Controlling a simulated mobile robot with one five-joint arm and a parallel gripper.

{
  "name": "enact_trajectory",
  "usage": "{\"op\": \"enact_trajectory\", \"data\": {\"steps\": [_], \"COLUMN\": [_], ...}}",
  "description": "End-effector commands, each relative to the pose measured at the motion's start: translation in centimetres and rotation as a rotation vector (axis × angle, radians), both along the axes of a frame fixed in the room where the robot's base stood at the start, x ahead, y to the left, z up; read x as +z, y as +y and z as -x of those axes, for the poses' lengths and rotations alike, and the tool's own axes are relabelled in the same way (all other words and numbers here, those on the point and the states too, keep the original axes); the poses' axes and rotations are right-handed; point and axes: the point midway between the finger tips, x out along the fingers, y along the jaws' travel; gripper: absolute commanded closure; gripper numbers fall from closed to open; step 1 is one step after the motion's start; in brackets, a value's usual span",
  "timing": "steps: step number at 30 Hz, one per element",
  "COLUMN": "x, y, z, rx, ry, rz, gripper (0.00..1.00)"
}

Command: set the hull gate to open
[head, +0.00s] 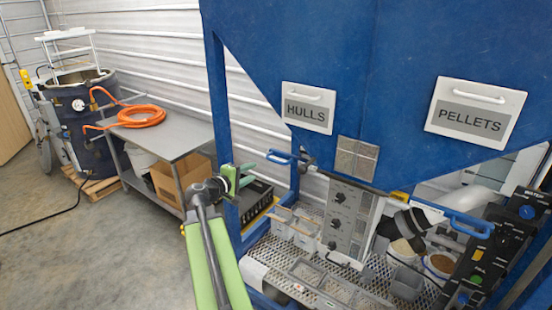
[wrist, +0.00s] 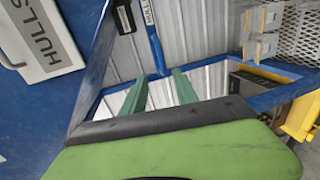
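The hull gate's blue handle (head: 283,157) sticks out to the left under the hopper, below the HULLS plate (head: 307,107). In the wrist view the blue handle (wrist: 151,35) comes down from the top edge, beside a partly cut-off white label reading HULL. My gripper (head: 247,174) is left of and slightly below the handle in the head view. In the wrist view my gripper (wrist: 163,73) has its two green fingers apart with nothing between them. The handle's lower end appears just beyond the fingertips; I cannot tell the exact gap. The gate's inside is hidden.
A blue frame post (head: 219,120) stands close to my gripper. A PELLETS plate (head: 475,113) and another blue handle (head: 462,222) are at the right. Bins stand on a mesh shelf (head: 340,290) below.

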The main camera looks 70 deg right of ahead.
Motion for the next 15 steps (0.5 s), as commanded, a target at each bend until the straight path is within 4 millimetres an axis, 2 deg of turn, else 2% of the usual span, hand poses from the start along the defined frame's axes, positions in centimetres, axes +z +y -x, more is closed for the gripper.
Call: {"op": "enact_trajectory", "data": {"steps": [15], "x": [-2.8], "y": [-11.8], "z": [2.9], "rx": [-0.005], "ry": [-0.003], "rz": [-0.001], "gripper": [0.64]}}
